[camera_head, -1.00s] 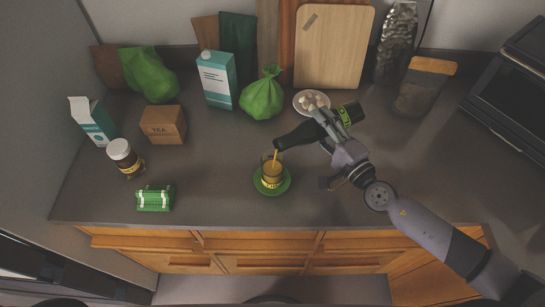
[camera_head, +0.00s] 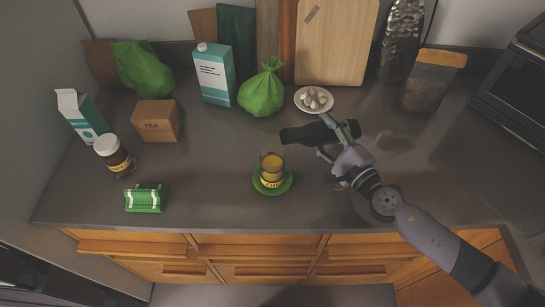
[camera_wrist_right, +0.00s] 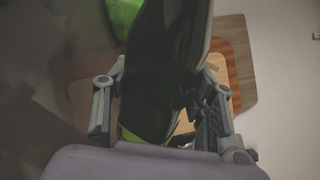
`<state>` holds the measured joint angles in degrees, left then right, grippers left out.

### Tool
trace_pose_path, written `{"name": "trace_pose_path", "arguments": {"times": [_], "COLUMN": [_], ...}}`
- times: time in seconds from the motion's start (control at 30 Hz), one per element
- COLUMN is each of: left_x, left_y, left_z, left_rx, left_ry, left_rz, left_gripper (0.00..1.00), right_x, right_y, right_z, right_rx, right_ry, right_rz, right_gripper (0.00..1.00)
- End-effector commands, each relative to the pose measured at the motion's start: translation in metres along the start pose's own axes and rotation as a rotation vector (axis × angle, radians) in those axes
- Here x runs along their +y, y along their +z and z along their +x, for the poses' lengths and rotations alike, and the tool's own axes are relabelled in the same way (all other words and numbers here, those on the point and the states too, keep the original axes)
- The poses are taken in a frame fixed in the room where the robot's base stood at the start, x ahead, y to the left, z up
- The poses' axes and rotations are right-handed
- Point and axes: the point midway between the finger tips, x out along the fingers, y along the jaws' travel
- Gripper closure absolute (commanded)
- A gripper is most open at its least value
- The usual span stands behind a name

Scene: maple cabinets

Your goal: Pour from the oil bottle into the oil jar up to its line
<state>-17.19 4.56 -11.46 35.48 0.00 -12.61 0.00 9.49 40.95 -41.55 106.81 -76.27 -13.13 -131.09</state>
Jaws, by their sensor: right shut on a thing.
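The dark oil bottle (camera_head: 305,134) is held nearly level above the counter, its neck pointing left. My right gripper (camera_head: 338,132) is shut on it; the right wrist view also shows the bottle (camera_wrist_right: 165,70) between the fingers (camera_wrist_right: 158,105). The glass oil jar (camera_head: 272,168) stands upright on a green saucer (camera_head: 286,184), just below and left of the bottle's mouth. It holds amber oil and has a yellow label band; the line itself is too small to tell. No stream shows between mouth and jar. My left gripper is not in view.
A plate of eggs or garlic (camera_head: 314,100) and a green bag (camera_head: 262,92) stand behind the bottle. A tea box (camera_head: 157,121), a brown jar (camera_head: 115,155), a broth carton (camera_head: 82,116) and a green bundle (camera_head: 145,198) are at left. Counter around the saucer is clear.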

Motion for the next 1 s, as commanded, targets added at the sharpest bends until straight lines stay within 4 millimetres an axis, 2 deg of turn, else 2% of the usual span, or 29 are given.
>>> {"name": "trace_pose_path", "arguments": {"times": [0.03, 0.1, 0.4, 0.5, 0.7, 0.83, 1.0], "left_x": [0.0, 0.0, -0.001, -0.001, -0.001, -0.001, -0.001], "left_y": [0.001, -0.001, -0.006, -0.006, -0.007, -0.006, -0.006], "left_z": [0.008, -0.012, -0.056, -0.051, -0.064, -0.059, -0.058], "left_rx": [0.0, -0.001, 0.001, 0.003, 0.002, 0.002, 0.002], "left_ry": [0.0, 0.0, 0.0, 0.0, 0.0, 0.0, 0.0], "left_rz": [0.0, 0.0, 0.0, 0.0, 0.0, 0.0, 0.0], "left_gripper": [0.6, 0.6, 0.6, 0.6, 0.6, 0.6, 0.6], "right_x": [0.007, -0.008, -0.032, -0.028, -0.038, -0.03, -0.029], "right_y": [-0.002, 0.011, 0.045, 0.043, 0.052, 0.052, 0.053], "right_z": [0.0, 0.001, 0.001, 0.001, 0.001, 0.001, 0.001], "right_rx": [-0.001, -0.001, 0.001, 0.004, 0.005, 0.006, 0.006], "right_ry": [-0.002, -0.002, 0.004, 0.005, 0.008, 0.011, 0.012], "right_rz": [0.03, 0.103, 0.469, 0.631, 0.925, 1.049, 1.118], "right_gripper": [0.96, 0.96, 0.96, 0.96, 0.96, 0.96, 0.96]}}
